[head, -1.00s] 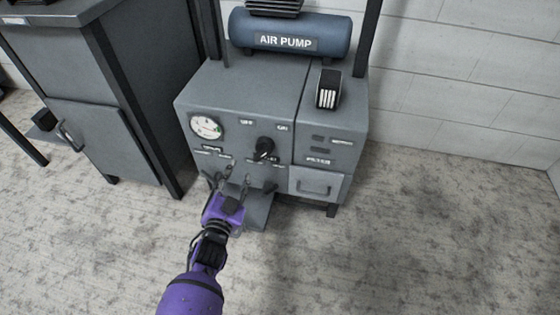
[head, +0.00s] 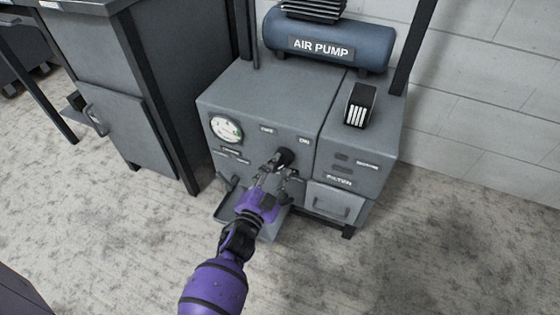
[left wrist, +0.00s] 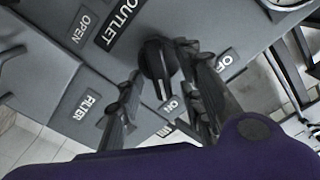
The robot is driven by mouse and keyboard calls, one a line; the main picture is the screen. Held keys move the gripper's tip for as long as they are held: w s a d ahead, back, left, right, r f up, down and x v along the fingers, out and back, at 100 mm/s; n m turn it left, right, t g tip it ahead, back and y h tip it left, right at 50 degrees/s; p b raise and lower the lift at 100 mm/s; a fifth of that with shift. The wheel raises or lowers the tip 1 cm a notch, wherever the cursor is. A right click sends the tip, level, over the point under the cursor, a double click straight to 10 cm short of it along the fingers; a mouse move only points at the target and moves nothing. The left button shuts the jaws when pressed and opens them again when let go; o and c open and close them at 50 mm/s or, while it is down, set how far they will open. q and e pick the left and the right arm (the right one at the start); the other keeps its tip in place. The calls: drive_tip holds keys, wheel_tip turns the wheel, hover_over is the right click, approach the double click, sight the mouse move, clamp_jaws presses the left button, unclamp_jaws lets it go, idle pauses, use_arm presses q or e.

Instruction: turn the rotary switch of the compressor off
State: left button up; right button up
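The compressor is a grey cabinet (head: 262,100) under a blue tank marked AIR PUMP. Its black rotary switch (head: 285,157) is on the front panel, below small labels. In the left wrist view the switch (left wrist: 158,62) shows a pale mark at the end toward the ON label (left wrist: 170,106); the OFF label (left wrist: 225,60) is to its right. My left gripper (head: 279,169) is open at the switch. In the left wrist view its fingertips (left wrist: 160,62) are on either side of the knob, with a gap visible on the left; contact on the right is unclear. My right gripper is out of view.
A round gauge (head: 226,129) is left of the switch. A filter section with a drawer (head: 335,203) is on the right. A lower tray (head: 232,215) juts out below the panel. Another grey cabinet (head: 125,130) stands at left. The floor at right is clear.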

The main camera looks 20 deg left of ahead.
use_arm(q)
drive_tip(key=shift+w, duration=0.6)
drive_tip(key=shift+s+r, duration=0.1)
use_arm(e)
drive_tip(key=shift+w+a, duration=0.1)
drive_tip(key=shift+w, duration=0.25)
use_arm(q)
clamp_jaws()
